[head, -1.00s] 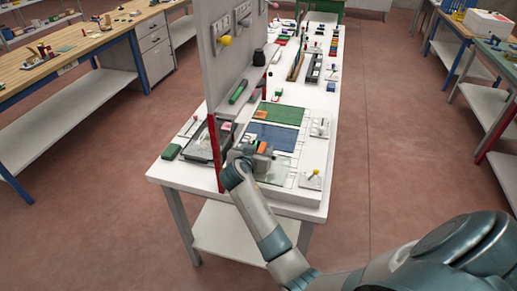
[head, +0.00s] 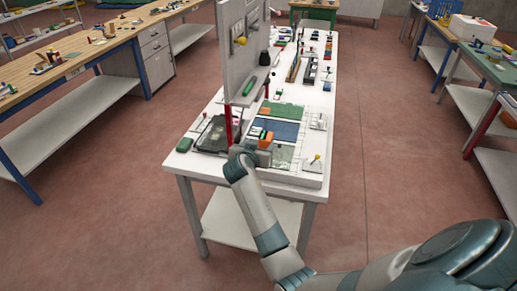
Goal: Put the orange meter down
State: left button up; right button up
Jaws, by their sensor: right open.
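The orange meter (head: 265,139) is a small orange block on the white workbench, at the near edge of the blue mat and just left of it. My right gripper (head: 258,149) is right in front of it, over the near part of the bench top. It is open; its fingertips are small and partly hidden by my wrist, so I cannot tell whether they touch the meter. My left gripper is not in view.
An upright grey panel (head: 240,60) with a red post (head: 228,122) stands just left of my gripper. A dark tray (head: 215,134), a green block (head: 185,144), a blue mat (head: 283,130) and a yellow-knobbed piece (head: 315,160) lie nearby. Floor right of the bench is clear.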

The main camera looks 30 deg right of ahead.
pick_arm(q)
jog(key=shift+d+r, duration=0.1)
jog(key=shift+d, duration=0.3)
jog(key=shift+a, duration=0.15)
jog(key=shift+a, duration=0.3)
